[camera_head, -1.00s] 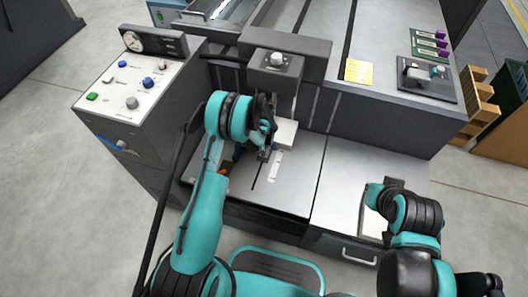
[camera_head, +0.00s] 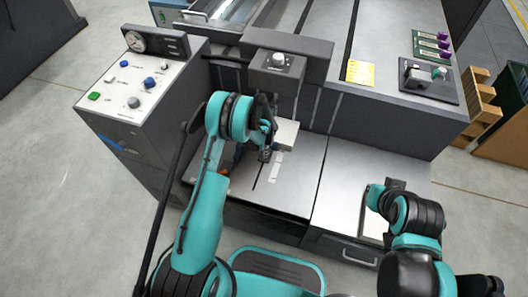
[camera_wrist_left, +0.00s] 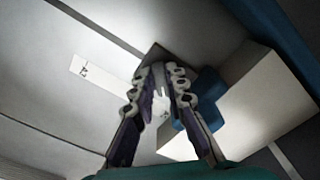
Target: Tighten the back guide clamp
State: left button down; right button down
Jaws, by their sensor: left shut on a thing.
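My left gripper (camera_head: 266,153) is low over the metal plate (camera_head: 305,190) under the press head. In the left wrist view its fingers (camera_wrist_left: 160,75) are close together on a small part, mostly hidden between them. A blue part (camera_wrist_left: 208,90), seemingly of the guide clamp, shows beside the right finger, next to a pale block (camera_wrist_left: 255,100). Which clamp this is, I cannot tell. In the head view my own forearm and wrist cover most of that spot. My right gripper (camera_head: 392,186) is over the right part of the bench, its fingers not clear.
A white marked strip (camera_head: 275,166) lies on the plate near a dark slot. The control panel (camera_head: 133,88) stands at the left. The press head with a knob (camera_head: 278,60) hangs just behind my left gripper. The plate's right part is clear.

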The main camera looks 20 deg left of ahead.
pick_arm(q)
jog(key=shift+m, duration=0.3)
jog(key=c, duration=1.5)
grip_release()
jog(key=shift+c, duration=0.2)
jog(key=shift+r, duration=0.15)
notch_tip(320, 180, up, 12)
